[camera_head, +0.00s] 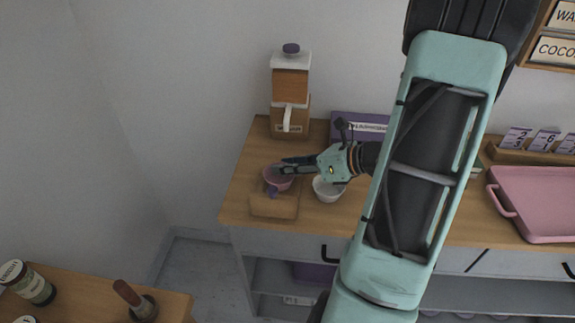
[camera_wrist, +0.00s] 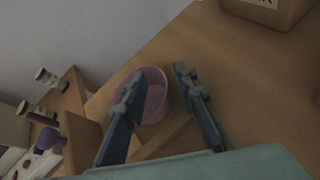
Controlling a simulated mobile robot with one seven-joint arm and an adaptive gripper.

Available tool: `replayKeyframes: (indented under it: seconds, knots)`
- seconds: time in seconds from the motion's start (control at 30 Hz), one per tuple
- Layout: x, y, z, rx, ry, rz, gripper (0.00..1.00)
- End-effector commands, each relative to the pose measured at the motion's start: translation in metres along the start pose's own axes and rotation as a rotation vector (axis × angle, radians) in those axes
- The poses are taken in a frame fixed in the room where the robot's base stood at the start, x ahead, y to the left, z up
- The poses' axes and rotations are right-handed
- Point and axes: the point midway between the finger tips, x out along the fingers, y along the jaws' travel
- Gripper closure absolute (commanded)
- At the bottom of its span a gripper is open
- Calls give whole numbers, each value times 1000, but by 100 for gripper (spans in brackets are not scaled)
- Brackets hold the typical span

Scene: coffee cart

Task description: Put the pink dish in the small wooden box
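The pink dish (camera_head: 279,181) is at the far end of the small wooden box (camera_head: 274,208), near the left of the counter. I cannot tell whether it rests in the box or is held above its edge. My gripper (camera_head: 284,168) is right at the dish, reaching in from the right. In the wrist view the fingers (camera_wrist: 160,80) are apart. The left finger crosses in front of the dish (camera_wrist: 156,98), and the right finger is just past its right rim. Contact is unclear. The box wall (camera_wrist: 168,137) shows below the dish.
A white bowl (camera_head: 326,189) stands right of the box, under my wrist. A wooden grinder-like device (camera_head: 290,88) and a purple box (camera_head: 362,127) stand behind. A pink tray (camera_head: 535,200) lies far right. A small purple item (camera_head: 271,191) shows by the dish.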

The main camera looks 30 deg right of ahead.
Motion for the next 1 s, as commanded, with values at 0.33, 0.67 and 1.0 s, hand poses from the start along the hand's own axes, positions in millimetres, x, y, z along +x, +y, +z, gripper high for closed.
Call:
replayKeyframes:
  seconds: [0.33, 0.67, 1.0]
  knots:
    - [-67, -1, 2, -1, -1, -6, 73]
    - [-116, 0, 1, -1, -1, -2, 73]
    - [-120, 0, 0, 0, 0, 0, 73]
